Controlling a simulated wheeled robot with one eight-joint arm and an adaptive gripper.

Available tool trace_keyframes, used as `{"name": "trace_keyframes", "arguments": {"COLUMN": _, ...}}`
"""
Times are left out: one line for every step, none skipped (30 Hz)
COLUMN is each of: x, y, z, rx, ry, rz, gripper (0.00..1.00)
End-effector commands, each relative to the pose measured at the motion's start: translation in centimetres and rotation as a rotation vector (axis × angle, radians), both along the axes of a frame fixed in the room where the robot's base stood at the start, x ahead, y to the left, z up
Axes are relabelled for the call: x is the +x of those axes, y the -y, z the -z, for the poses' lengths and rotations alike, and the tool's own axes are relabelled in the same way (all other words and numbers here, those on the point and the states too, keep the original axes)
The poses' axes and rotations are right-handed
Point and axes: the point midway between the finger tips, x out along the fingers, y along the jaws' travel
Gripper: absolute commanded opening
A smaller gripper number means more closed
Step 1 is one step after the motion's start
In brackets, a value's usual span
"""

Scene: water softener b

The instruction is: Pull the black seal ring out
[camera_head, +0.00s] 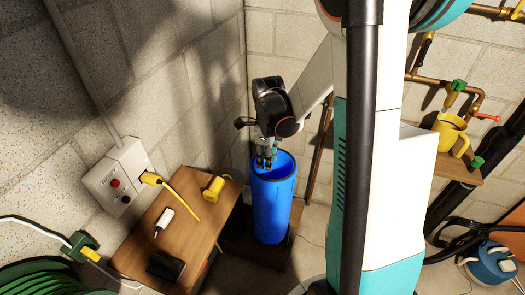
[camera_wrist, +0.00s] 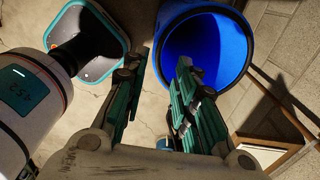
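The blue cylindrical housing (camera_head: 272,211) stands upright with its open top facing up. In the wrist view the housing (camera_wrist: 243,50) fills the upper right, its inside dark blue. The right finger overlaps the housing's rim in the picture; contact cannot be told.
A wooden table (camera_head: 160,250) left of the housing holds a yellow fitting (camera_head: 214,187), a white tool (camera_head: 165,221) and a black item (camera_head: 166,266). The block wall is close behind. A yellow mug (camera_head: 450,133) and copper pipes are at the right.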

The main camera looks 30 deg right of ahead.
Motion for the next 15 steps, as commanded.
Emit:
{"name": "trace_keyframes", "arguments": {"x": 0.0, "y": 0.0, "z": 0.2, "rx": 0.0, "ry": -0.001, "rz": 0.005, "gripper": 0.27}}
{"name": "trace_keyframes", "arguments": {"x": 0.0, "y": 0.0, "z": 0.4, "rx": 0.0, "ry": -0.001, "rz": 0.006, "gripper": 0.27}}
{"name": "trace_keyframes", "arguments": {"x": 0.0, "y": 0.0, "z": 0.6, "rx": 0.0, "ry": -0.001, "rz": 0.006, "gripper": 0.27}}
{"name": "trace_keyframes", "arguments": {"x": 0.0, "y": 0.0, "z": 0.7, "rx": 0.0, "ry": -0.001, "rz": 0.005, "gripper": 0.27}}
{"name": "trace_keyframes", "arguments": {"x": 0.0, "y": 0.0, "z": 0.9, "rx": 0.0, "ry": -0.001, "rz": 0.005, "gripper": 0.27}}
{"name": "trace_keyframes", "arguments": {"x": 0.0, "y": 0.0, "z": 1.3, "rx": 0.0, "ry": -0.001, "rz": 0.005, "gripper": 0.27}}
{"name": "trace_keyframes", "arguments": {"x": 0.0, "y": 0.0, "z": 1.5, "rx": 0.0, "ry": -0.001, "rz": 0.004, "gripper": 0.27}}
{"name": "trace_keyframes", "arguments": {"x": 0.0, "y": 0.0, "z": 1.8, "rx": 0.0, "ry": -0.001, "rz": 0.004, "gripper": 0.27}}
{"name": "trace_keyframes", "arguments": {"x": 0.0, "y": 0.0, "z": 2.2, "rx": 0.0, "ry": -0.001, "rz": 0.004, "gripper": 0.27}}
{"name": "trace_keyframes", "arguments": {"x": 0.0, "y": 0.0, "z": 2.6, "rx": 0.0, "ry": -0.001, "rz": 0.004, "gripper": 0.27}}
{"name": "trace_keyframes", "arguments": {"x": 0.0, "y": 0.0, "z": 3.0, "rx": 0.001, "ry": -0.001, "rz": 0.003, "gripper": 0.27}}
{"name": "trace_keyframes", "arguments": {"x": 0.0, "y": 0.0, "z": 3.5, "rx": 0.001, "ry": -0.001, "rz": 0.003, "gripper": 0.27}}
{"name": "trace_keyframes", "arguments": {"x": 0.0, "y": 0.0, "z": 3.9, "rx": 0.001, "ry": -0.001, "rz": 0.003, "gripper": 0.27}}
{"name": "trace_keyframes", "arguments": {"x": 0.0, "y": 0.0, "z": 4.3, "rx": 0.001, "ry": -0.001, "rz": 0.003, "gripper": 0.27}}
{"name": "trace_keyframes", "arguments": {"x": 0.0, "y": 0.0, "z": 4.8, "rx": 0.001, "ry": -0.001, "rz": 0.003, "gripper": 0.27}}
